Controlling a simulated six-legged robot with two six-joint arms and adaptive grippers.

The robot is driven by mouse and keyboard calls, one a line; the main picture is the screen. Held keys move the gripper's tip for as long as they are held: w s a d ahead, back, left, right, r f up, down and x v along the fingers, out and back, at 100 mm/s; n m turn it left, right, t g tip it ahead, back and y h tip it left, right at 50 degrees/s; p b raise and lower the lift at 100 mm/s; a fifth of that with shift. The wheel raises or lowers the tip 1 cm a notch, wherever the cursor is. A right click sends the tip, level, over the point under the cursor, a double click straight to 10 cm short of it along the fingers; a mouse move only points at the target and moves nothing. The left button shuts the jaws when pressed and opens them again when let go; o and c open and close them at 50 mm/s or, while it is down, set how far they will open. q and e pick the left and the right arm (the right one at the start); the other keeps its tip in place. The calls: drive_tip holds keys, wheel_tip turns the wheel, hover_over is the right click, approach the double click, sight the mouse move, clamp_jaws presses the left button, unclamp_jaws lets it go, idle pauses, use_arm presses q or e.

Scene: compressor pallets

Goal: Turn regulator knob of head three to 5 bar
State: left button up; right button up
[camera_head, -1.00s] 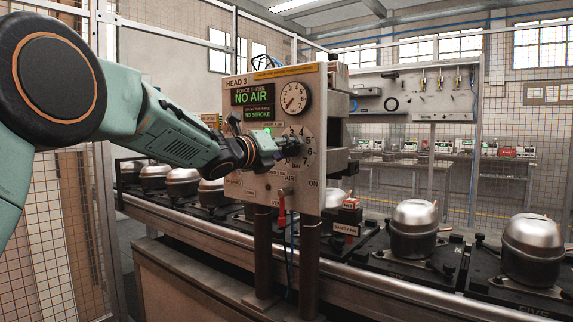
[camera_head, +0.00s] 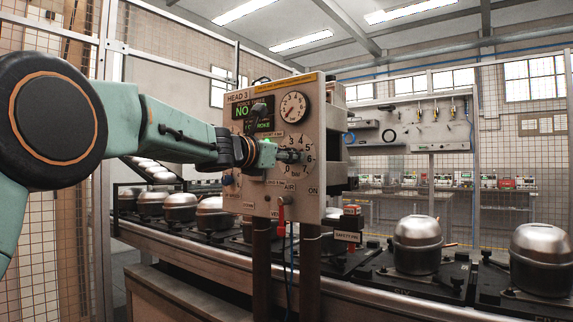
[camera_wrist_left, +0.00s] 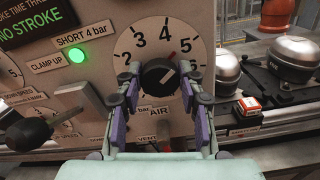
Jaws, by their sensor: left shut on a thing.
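The head three panel (camera_head: 240,199) stands upright in the head view, its sign reading HEAD 3. My left gripper (camera_head: 288,156) reaches it from the left, in front of the numbered regulator dial (camera_head: 297,141). In the left wrist view the black regulator knob (camera_wrist_left: 157,76) sits at the dial's middle. The fingers of my left gripper (camera_wrist_left: 160,80) are shut on the knob, one on each side. The knob's orange-red mark points up and right, between 4 and 5. My right gripper is not in view.
A round gauge (camera_head: 294,107) sits above the dial. A red lever (camera_head: 281,213) hangs below. A green lamp (camera_wrist_left: 77,56) is lit beside SHORT 4 bar. A black-tipped lever (camera_wrist_left: 30,132) juts out left. Metal compressor domes (camera_head: 418,241) line the conveyor.

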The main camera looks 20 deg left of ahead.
use_arm(q)
drive_tip(key=shift+m+b, duration=0.35)
drive_tip(key=shift+m, duration=0.25)
drive_tip(key=shift+r, duration=0.1)
drive_tip(key=o, duration=1.2)
drive_tip(key=shift+v, duration=3.75)
